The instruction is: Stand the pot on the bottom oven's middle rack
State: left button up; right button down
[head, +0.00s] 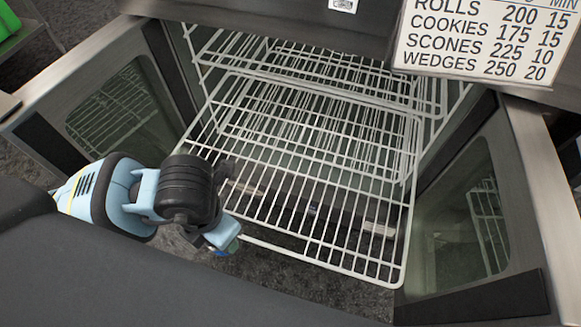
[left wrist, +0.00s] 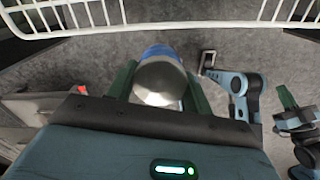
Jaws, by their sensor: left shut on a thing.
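My left gripper (head: 228,246) is at the front left of the oven, by the front edge of a pulled-out white wire rack (head: 398,270). In the left wrist view my left gripper (left wrist: 160,88) has its two green fingers on either side of a rounded, shiny metal thing with a blue part, apparently the pot (left wrist: 158,82). The gripper is shut on it. The rack's front edge shows beyond it, apart from it. In the head view my arm and gripper hide most of the pot. Blue arm parts at the right of the left wrist view may include my right gripper (left wrist: 290,106); its jaws are unclear.
The pulled-out rack is bare. Another wire rack (head: 350,72) sits higher and deeper in the oven. Open glass doors stand at the left (head: 115,108) and right (head: 470,225). A sign with baking times (head: 485,38) hangs above the opening at the right.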

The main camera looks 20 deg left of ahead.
pick_arm(q)
jog(key=w+d, duration=0.2)
jog(key=w, duration=0.2)
jog(key=w+d+f, duration=0.1)
jog(key=w+d, duration=0.1)
jog(key=w, duration=0.3)
jog(key=w+d+b, duration=0.1)
jog(key=w+d, duration=0.1)
jog(key=w, duration=0.3)
jog(key=shift+d+f, duration=0.1)
jog(key=shift+f, duration=0.15)
jog(key=shift+w+d, duration=0.1)
jog(key=shift+w, duration=0.2)
jog(key=shift+f+b, duration=0.55)
jog(key=shift+f, duration=1.25)
jog(key=shift+f, duration=0.1)
jog(key=o, duration=1.1)
jog(key=shift+c, duration=0.2)
